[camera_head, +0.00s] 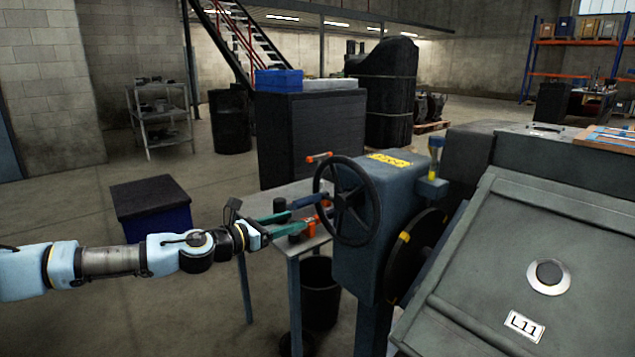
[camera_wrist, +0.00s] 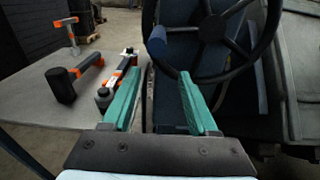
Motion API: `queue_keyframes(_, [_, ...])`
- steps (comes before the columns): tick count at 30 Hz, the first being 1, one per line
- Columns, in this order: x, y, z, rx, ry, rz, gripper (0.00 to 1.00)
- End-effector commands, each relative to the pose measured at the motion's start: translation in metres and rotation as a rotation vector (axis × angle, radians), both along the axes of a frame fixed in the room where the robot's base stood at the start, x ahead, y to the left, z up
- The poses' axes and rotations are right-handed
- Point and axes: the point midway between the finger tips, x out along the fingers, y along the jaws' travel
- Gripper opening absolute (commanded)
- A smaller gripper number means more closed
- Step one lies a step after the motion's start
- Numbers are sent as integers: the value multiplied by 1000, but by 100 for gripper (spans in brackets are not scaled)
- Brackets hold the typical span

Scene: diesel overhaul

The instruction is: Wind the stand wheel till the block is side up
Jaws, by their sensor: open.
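The stand wheel (camera_head: 373,205) is a dark spoked handwheel on the left face of the blue-grey stand gearbox (camera_head: 385,190). Its blue crank handle (camera_head: 309,200) sticks out to the left, and shows in the wrist view (camera_wrist: 158,42) ahead of my fingers. My gripper (camera_head: 300,220) is open and empty, left of the wheel. Its teal fingers (camera_wrist: 161,76) point at the wheel, with the handle apart from them and roughly between their lines. The large grey engine block (camera_head: 475,270) is on the right with a sloping face, a round plug and an L11 plate; it looks tilted.
A grey table (camera_wrist: 30,110) stands left of the wheel, bearing a black-headed hammer (camera_wrist: 75,80) and orange-black tools (camera_wrist: 120,80). A black bin (camera_head: 320,295) is below. A dark-topped blue box (camera_head: 152,205) stands behind my arm.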

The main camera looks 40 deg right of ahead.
Motion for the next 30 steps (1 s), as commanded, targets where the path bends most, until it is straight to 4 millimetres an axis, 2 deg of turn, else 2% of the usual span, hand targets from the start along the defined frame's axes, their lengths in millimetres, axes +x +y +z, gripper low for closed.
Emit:
queue_keyframes(3, [-10, -8, -19, 66, -398, -2, 59])
queue_keyframes(6, [-11, -7, -37, 106, -804, -18, 59])
queue_keyframes(11, [-8, 4, -45, 126, -1464, -72, 59])
queue_keyframes(14, [-4, 15, -37, 106, -1878, -109, 59])
queue_keyframes(18, [3, 32, -12, 34, -2431, -141, 59])
queue_keyframes(21, [7, 43, 7, -30, -2749, -137, 59])
queue_keyframes(24, [9, 51, 23, -88, -2973, -122, 59])
queue_keyframes(28, [10, 57, 33, -130, -3123, -101, 59])
queue_keyframes(29, [10, 57, 34, 136, 3135, 98, 59])
queue_keyframes(30, [10, 56, 35, 137, 3122, 94, 59])
